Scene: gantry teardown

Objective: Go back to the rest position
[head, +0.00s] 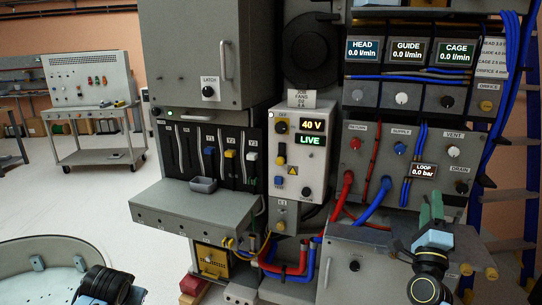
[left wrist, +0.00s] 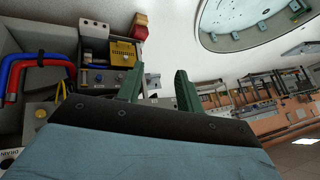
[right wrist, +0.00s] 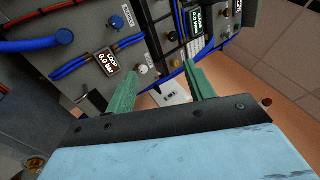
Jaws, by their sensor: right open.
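My right gripper (head: 431,203) is at the lower right of the head view, in front of the hose panel. In the right wrist view its two green fingers (right wrist: 162,68) are apart with nothing between them. My left arm shows at the lower left of the head view, but its fingers do not show there. In the left wrist view the green fingers of my left gripper (left wrist: 160,72) stand apart and empty. The floor and bench equipment lie beyond them.
The hose panel (head: 358,143) carries red and blue hoses. A grey cabinet (head: 349,270) stands below the right gripper. A round pale basin (head: 40,285) is at lower left.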

